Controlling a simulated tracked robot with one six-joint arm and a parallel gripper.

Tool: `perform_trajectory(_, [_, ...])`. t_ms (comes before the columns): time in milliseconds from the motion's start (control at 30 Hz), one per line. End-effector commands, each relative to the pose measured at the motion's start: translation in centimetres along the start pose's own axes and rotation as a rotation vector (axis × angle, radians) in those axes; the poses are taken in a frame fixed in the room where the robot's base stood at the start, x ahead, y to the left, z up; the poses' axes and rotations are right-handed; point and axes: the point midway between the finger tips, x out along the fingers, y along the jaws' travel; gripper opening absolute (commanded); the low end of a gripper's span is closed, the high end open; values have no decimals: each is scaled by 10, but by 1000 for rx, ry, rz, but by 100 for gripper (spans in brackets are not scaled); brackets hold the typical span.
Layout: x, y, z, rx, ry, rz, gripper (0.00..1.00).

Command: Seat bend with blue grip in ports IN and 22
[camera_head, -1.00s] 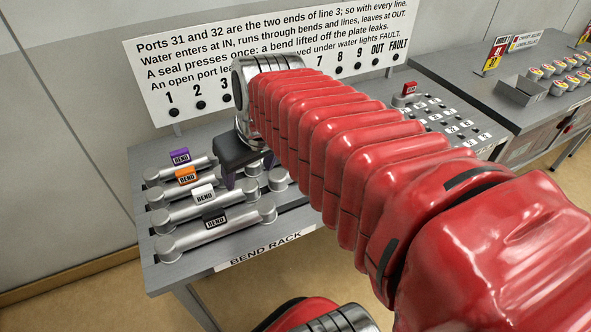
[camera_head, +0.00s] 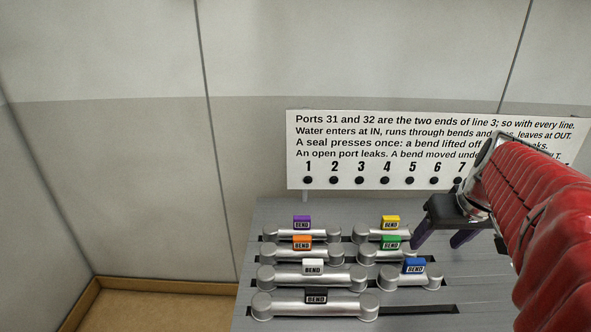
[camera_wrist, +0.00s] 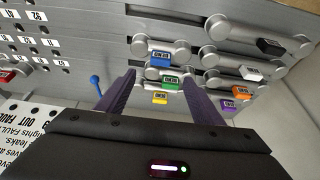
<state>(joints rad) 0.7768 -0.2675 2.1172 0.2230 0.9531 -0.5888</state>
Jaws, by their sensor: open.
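The bend with the blue grip (camera_head: 414,266) lies in the right column of the bend rack, nearest the front there. It is a short silver pipe with a knob at each end. It also shows in the wrist view (camera_wrist: 160,57), just beyond my fingertips. My gripper (camera_head: 437,243) is open and empty, above and behind the blue-grip bend, pointing down. In the wrist view its two purple fingers (camera_wrist: 160,78) stand apart with the green and yellow grips between them. The port plate (camera_wrist: 62,47) is at the left of the wrist view; I cannot clearly read IN or 22.
Bends with yellow (camera_head: 391,222) and green (camera_head: 391,242) grips lie close behind the blue one. Purple (camera_head: 302,222), orange (camera_head: 302,242), white (camera_head: 313,267) and black (camera_head: 316,296) grips fill the left column. A sign (camera_head: 400,150) stands behind. A blue-knobbed lever (camera_wrist: 96,80) stands by the plate.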

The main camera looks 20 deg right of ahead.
Motion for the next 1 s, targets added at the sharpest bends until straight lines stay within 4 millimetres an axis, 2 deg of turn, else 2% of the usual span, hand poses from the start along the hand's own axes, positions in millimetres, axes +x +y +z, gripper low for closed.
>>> perform_trajectory(167, [11,0,0,0,-3,-2,61])
perform_trajectory(633, [78,-1,1,0,-3,-2,61])
perform_trajectory(767, [86,0,0,0,-2,0,61])
perform_trajectory(1000, [86,0,0,0,0,0,61])
